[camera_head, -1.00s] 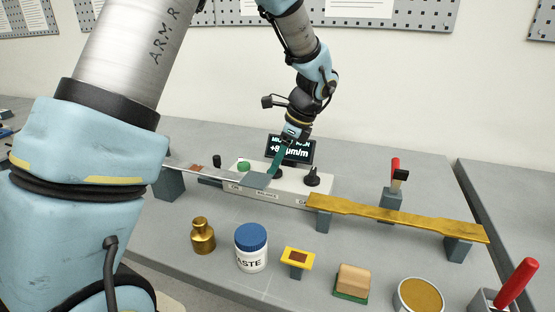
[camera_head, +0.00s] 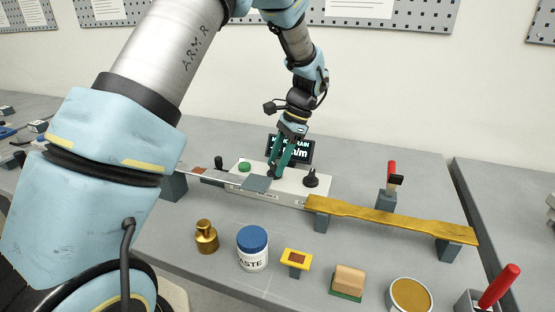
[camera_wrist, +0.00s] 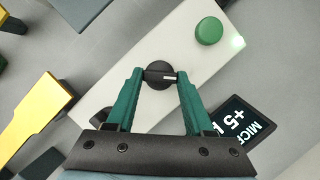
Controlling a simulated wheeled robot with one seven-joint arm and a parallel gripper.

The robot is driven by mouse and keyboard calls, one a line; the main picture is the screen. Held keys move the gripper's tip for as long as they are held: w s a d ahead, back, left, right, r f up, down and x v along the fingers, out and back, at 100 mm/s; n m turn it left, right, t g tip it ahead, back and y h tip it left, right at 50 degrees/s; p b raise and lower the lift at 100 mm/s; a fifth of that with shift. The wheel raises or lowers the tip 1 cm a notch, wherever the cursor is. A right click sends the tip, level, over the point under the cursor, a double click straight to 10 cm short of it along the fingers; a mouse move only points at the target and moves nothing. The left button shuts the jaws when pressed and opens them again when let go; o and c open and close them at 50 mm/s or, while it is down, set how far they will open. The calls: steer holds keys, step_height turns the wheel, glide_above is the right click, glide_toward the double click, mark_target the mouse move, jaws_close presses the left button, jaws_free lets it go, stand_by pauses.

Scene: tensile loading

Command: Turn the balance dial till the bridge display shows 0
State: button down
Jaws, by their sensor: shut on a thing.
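The balance dial (camera_wrist: 160,75) is a round black knob with a pale pointer mark, on top of the white bridge box (camera_wrist: 110,75). My gripper (camera_wrist: 157,76) has teal fingers, closed on the dial from both sides. In the head view my gripper (camera_head: 275,172) reaches down to the box, and its fingers hide most of the dial. The bridge display (camera_head: 300,160) stands behind the box, partly covered by my fingers. In the wrist view the display (camera_wrist: 243,122) shows "+5" at the start of its reading; the rest is cut off or hidden.
A green button (camera_head: 245,166) and another black knob (camera_head: 311,178) are on the box. A yellow specimen bar (camera_head: 390,217) rests on supports at right. A brass weight (camera_head: 206,237), a paste jar (camera_head: 252,250) and a sanding block (camera_head: 349,280) stand in front.

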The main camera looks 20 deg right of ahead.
stand_by(0.3)
steer(key=shift+c, duration=1.4)
jaws_free()
steer(key=b+v, duration=0.2)
steer(key=v, duration=0.8)
steer(key=shift+r, duration=0.4)
steer(key=shift+w+d, duration=0.1)
steer(key=shift+d, duration=0.05)
